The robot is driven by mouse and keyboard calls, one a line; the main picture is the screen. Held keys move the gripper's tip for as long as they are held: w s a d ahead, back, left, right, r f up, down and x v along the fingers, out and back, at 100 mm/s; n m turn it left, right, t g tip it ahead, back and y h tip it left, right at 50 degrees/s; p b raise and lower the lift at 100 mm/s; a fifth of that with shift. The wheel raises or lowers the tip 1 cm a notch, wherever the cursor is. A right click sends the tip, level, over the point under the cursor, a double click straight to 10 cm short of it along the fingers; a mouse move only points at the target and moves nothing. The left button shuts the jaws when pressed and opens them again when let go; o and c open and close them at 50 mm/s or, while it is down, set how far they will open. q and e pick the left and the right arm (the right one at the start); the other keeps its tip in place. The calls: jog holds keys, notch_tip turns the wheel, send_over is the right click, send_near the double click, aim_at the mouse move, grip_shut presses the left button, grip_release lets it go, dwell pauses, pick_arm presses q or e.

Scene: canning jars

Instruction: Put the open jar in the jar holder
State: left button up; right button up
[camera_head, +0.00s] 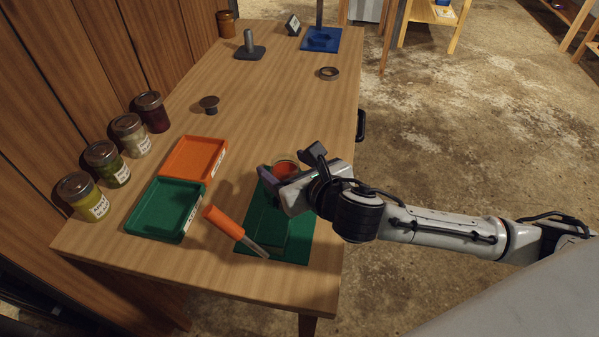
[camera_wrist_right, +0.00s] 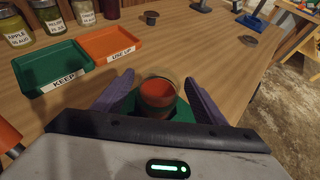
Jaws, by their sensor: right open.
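The open jar (camera_head: 285,168) has red contents and no lid. It stands at the far end of a green base (camera_head: 295,250) on the table. In the right wrist view the jar (camera_wrist_right: 158,97) is upright between the two purple fingers. My right gripper (camera_head: 277,176) is open around it, a finger on each side; I cannot tell whether they touch it. The gripper hides part of the jar and base. The green base has a raised flat part; I cannot tell whether this is the jar holder. My left gripper is not in view.
A green KEEP tray (camera_head: 189,222) and an orange tray (camera_head: 221,161) lie left of the base. An orange-handled tool (camera_head: 224,222) leans over the base's near side. Several lidded jars (camera_head: 108,163) line the wall. A metal ring (camera_head: 328,73) and a blue stand (camera_head: 321,42) are farther back.

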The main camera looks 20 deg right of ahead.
jog(key=a+v, duration=0.1)
jog(key=v, duration=0.7)
jog(key=shift+d, duration=0.45)
